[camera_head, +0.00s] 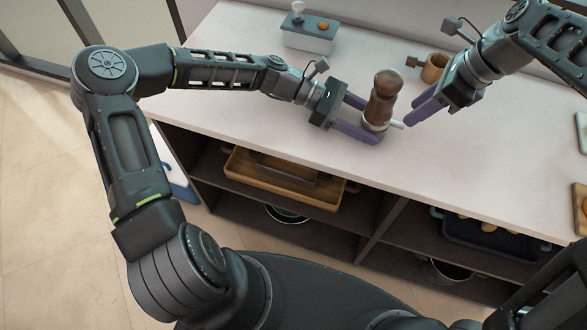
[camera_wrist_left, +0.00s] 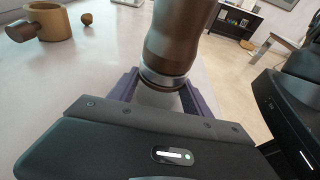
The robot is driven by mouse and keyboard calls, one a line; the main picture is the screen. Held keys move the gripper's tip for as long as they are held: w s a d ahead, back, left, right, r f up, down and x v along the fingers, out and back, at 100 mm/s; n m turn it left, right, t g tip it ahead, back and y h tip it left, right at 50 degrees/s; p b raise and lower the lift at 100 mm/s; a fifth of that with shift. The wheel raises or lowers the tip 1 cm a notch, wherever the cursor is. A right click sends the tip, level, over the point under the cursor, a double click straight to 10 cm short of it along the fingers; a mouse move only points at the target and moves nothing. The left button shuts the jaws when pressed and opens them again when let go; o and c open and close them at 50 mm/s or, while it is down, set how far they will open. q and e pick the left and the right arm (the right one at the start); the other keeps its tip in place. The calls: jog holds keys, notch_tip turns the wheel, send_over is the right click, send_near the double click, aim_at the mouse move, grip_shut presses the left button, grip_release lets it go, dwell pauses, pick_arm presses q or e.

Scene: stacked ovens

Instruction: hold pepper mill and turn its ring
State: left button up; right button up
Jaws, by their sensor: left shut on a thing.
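The pepper mill (camera_head: 382,97) stands upright on the counter. It has a dark brown wooden body and a pale lower part with a short white stub (camera_head: 397,124) pointing right. In the left wrist view the brown body (camera_wrist_left: 172,40) rises between the fingers, with a thin dark ring (camera_wrist_left: 163,79) above the pale base. My left gripper (camera_head: 368,119) is shut around the mill low down, from the left. My right gripper (camera_head: 410,113) is just right of the mill, its purple fingertips close to the stub. Contact and the gap between its fingers are unclear.
A tan wooden mug (camera_head: 434,68) stands behind my right gripper. A grey-blue box (camera_head: 310,37) with small items on top sits at the back left. Shelves below hold a wooden tray (camera_head: 280,187) and a dark tray (camera_head: 490,240). The counter in front of the mill is clear.

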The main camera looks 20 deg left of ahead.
jog(key=a+v, duration=0.1)
jog(key=v, duration=0.6)
jog(key=a+r+n+y, duration=0.1)
jog(key=a, duration=0.2)
jog(key=a+r+n, duration=0.1)
jog(key=a, duration=0.2)
jog(key=a+r+n+t+y, duration=0.1)
jog(key=a, duration=0.3)
jog(key=shift+s+y, duration=0.3)
jog(key=shift+s, duration=0.1)
jog(key=s+a+f+n+g, duration=0.2)
jog(key=s+a+f, duration=0.1)
jog(key=s, duration=0.4)
jog(key=s+a+f+n+g, duration=0.2)
jog(key=s+a+f+n, duration=0.1)
jog(key=s, duration=0.4)
jog(key=s+a+f+n+g, duration=0.2)
jog(key=s+a+f, duration=0.2)
jog(key=s, duration=0.2)
jog(key=shift+s+n+g, duration=0.3)
jog(key=shift+s+g, duration=0.1)
